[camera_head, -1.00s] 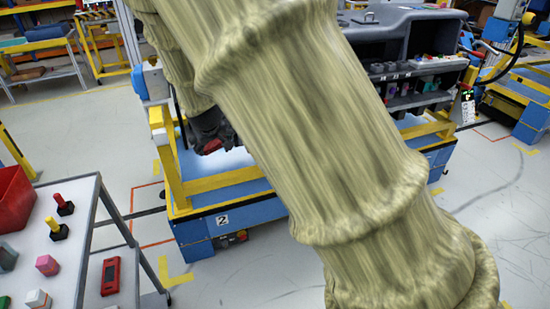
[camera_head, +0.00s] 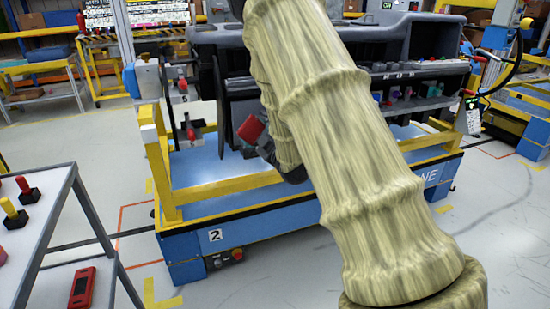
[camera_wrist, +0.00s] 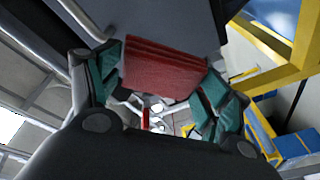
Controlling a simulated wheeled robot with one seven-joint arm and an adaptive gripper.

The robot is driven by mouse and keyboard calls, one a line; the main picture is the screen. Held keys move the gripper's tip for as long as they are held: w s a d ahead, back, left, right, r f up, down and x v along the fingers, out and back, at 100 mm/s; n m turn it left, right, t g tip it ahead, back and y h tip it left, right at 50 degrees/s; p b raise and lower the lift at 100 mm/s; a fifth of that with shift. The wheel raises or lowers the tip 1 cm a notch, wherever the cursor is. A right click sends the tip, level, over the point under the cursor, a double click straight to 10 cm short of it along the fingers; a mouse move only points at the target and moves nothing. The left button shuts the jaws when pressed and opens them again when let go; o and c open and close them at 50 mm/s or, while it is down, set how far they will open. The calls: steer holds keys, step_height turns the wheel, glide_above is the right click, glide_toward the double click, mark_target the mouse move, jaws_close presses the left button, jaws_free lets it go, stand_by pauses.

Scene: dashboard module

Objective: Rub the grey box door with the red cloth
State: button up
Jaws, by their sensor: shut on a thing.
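My gripper (camera_wrist: 162,84) is shut on the folded red cloth (camera_wrist: 160,65), which sits between its teal finger pads. In the head view the red cloth (camera_head: 250,129) shows at the end of my gripper (camera_head: 264,142), in front of a dark grey panel (camera_head: 237,112) hanging open at the dashboard's left part; this looks like the grey box door. In the wrist view a grey surface (camera_wrist: 170,22) fills the top, right beside the cloth. I cannot tell whether the cloth touches it. My arm hides the dashboard's middle.
The grey dashboard (camera_head: 290,32) stands on a blue and yellow cart (camera_head: 240,220). Yellow cart rails (camera_head: 215,188) lie below my gripper. A side table (camera_head: 40,200) with red and yellow knobs and a red device (camera_head: 82,288) stands at left. Floor between them is clear.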

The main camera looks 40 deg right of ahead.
steer(key=s+d+f+n+t+y+b, duration=0.2)
steer(key=s+d+f+t+b, duration=0.1)
steer(key=s+d+f+b, duration=0.15)
steer(key=w+d+r, duration=0.1)
steer(key=w, duration=0.5)
steer(key=shift+d, duration=0.35)
steer(key=shift+w+d, duration=0.2)
steer(key=shift+w, duration=0.75)
stand_by(1.0)
steer(key=shift+d, duration=0.1)
steer(key=s+d, duration=0.2)
steer(key=d, duration=0.8)
steer(key=shift+s+r, duration=0.15)
stand_by(1.1)
